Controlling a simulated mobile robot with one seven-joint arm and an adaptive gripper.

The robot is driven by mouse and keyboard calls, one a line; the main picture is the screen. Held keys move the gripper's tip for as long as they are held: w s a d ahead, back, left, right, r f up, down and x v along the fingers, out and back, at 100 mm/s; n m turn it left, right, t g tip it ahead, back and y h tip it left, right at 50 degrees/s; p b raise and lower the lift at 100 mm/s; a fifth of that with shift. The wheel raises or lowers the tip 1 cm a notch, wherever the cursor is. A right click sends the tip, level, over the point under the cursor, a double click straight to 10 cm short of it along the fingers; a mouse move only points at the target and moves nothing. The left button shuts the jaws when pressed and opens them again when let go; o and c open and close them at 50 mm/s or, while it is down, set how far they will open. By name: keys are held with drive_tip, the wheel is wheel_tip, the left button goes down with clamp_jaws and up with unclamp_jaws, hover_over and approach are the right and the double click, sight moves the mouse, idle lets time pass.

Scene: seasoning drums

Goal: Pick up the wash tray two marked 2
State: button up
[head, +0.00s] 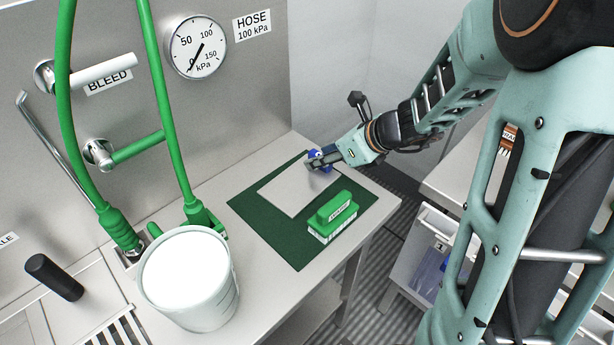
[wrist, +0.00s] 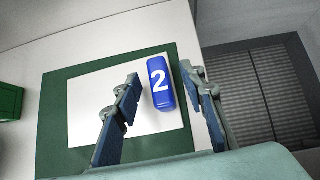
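A small blue block-like piece marked with a white 2 (wrist: 160,88) lies at the right part of a pale sheet (wrist: 88,115) on a green mat (wrist: 53,125) in the wrist view. It is the only thing I see marked 2. In the head view the blue piece (head: 317,153) is partly hidden by my gripper (head: 322,162). In the wrist view my gripper (wrist: 163,80) is open, with the blue piece showing between its two fingers. A gap shows on each side, and I cannot tell how far above it the fingertips are.
A green-handled brush (head: 335,212) sits on the mat's right side. A white bucket (head: 188,278) stands at the table's front left, near green hoses (head: 160,95). A pressure gauge (head: 197,47) is on the wall.

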drive_tip(key=shift+w+a+f, duration=0.25)
drive_tip(key=shift+a+f, duration=0.05)
drive_tip(key=shift+f, duration=0.1)
clamp_jaws()
drive_tip(key=shift+r, duration=0.15)
